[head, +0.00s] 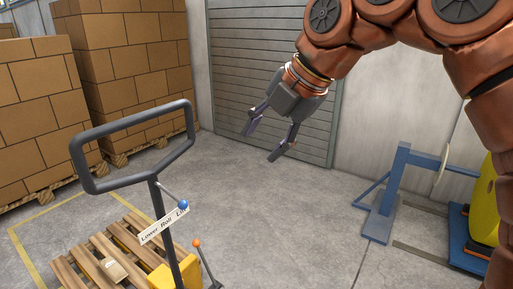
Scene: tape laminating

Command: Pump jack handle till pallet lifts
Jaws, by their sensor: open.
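The pallet jack's dark grey loop handle (134,142) stands upright at the left, on a dark post. A small lever with a blue knob (183,204) and a white label (163,226) sit on the post below the loop. A lever with an orange knob (197,243) rises beside the yellow jack body (161,277). The wooden pallet (70,268) is at the lower left, partly cut off by the frame; I cannot tell whether it is off the floor. My gripper (262,147) is open and empty, in the air right of the handle, apart from it.
Stacked cardboard boxes (137,70) on pallets fill the back left. A grey shutter door (240,70) is behind my gripper. A blue metal stand (384,205) and a yellow object (487,215) are at the right. The middle floor is clear.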

